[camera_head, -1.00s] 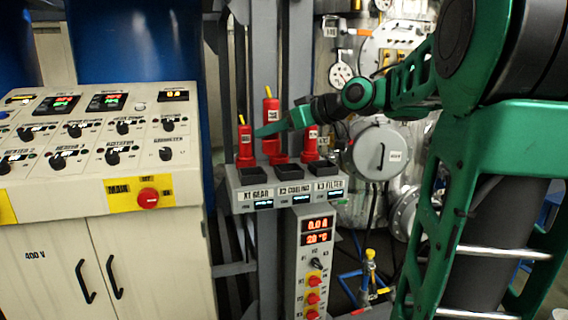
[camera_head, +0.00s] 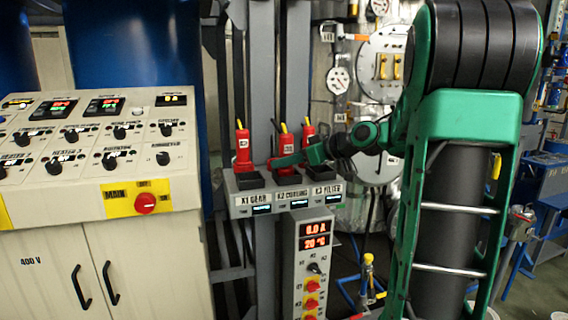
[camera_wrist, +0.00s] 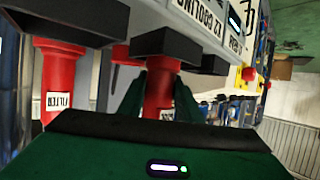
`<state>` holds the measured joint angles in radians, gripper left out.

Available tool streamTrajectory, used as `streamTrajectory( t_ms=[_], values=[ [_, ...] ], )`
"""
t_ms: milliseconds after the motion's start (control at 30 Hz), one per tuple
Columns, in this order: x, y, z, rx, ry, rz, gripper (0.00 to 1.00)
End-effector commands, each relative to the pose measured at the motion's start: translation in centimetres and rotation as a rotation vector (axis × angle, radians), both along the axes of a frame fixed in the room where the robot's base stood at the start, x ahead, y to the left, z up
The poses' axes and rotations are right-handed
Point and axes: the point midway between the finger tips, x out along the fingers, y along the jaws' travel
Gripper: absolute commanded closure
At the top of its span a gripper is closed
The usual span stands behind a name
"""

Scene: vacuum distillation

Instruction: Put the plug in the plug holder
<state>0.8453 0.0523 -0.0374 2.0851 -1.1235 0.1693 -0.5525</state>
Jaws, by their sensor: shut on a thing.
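The red plug (camera_head: 284,143) with a yellow top stands upright at the middle position, above the K2 COOLING label. My gripper (camera_head: 277,161) reaches in from the right and is shut on it. In the wrist view, where the scene is upside down, the red plug (camera_wrist: 158,93) sits between my two green fingers (camera_wrist: 160,101). Its lower end meets or overlaps the black holder (camera_wrist: 165,46); I cannot tell how deeply it is seated. The middle black holder (camera_head: 289,174) also shows in the head view, partly covered by my gripper.
Red plugs stand either side, at K1 GEAR (camera_head: 242,147) and K3 FILTER (camera_head: 309,137). The filter plug (camera_wrist: 58,85) is close by in the wrist view. A control cabinet (camera_head: 100,190) stands left. A grey post (camera_head: 262,70) rises behind the plugs.

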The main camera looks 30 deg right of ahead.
Motion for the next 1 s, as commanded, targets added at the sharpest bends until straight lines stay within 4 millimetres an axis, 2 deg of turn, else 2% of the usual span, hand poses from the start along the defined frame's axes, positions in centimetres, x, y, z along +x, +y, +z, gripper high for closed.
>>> streamTrajectory(
  t_ms=[267, 300, 367, 400, 767, 1000],
  values=[
    [0.0, 0.0, -0.1, 0.000, -0.001, 0.000, 0.99],
    [0.0, 0.0, -0.2, 0.001, 0.000, 0.000, 0.67],
    [0.0, 0.0, -0.2, 0.000, 0.000, 0.000, 0.52],
    [0.0, 0.0, -0.2, 0.000, 0.000, 0.000, 0.50],
    [-0.2, -0.1, 0.2, -0.001, -0.002, -0.001, 0.50],
    [-3.3, -1.5, 1.6, -0.002, -0.002, -0.004, 0.50]
  ],
)
